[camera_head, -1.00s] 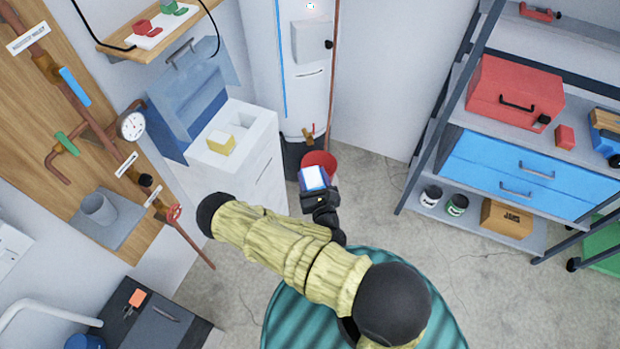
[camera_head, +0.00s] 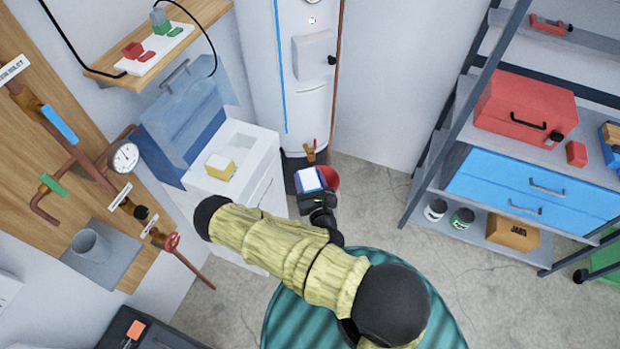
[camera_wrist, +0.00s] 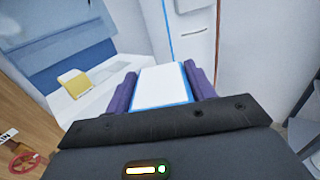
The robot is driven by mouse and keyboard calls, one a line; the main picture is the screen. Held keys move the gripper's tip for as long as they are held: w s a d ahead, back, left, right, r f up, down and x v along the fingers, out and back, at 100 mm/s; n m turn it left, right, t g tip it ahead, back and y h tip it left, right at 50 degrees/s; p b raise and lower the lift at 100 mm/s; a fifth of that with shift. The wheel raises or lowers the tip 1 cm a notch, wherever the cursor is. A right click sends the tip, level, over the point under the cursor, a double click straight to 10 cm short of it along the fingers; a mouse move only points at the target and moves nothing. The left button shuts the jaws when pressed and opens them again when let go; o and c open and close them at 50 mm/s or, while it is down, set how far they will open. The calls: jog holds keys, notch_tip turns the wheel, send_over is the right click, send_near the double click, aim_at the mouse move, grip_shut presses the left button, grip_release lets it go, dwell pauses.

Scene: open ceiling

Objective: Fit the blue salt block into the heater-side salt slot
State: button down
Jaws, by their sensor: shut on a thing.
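My gripper (camera_head: 312,190) is shut on the blue salt block (camera_head: 308,180), which has a white top and blue sides. In the wrist view, the block (camera_wrist: 162,88) sits between the purple fingers of my gripper (camera_wrist: 160,95). It is held in the air to the right of the white cabinet (camera_head: 262,152). In the cabinet top, a yellow-sided block (camera_head: 219,166) sits in the near slot. The heater-side slot (camera_head: 243,142) looks empty. The wrist view also shows the yellow block (camera_wrist: 74,84) left of the held block.
The cabinet's blue lid (camera_head: 190,122) stands open behind the slots. The tall white heater tank (camera_head: 300,90) is at the back, with a red bucket (camera_head: 331,178) below it, partly behind my gripper. A shelf rack (camera_head: 470,215) stands to the right. Pipes and a gauge (camera_head: 123,156) line the left wall.

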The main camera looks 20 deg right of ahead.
jog(key=shift+d+r, duration=0.15)
jog(key=shift+r, duration=0.05)
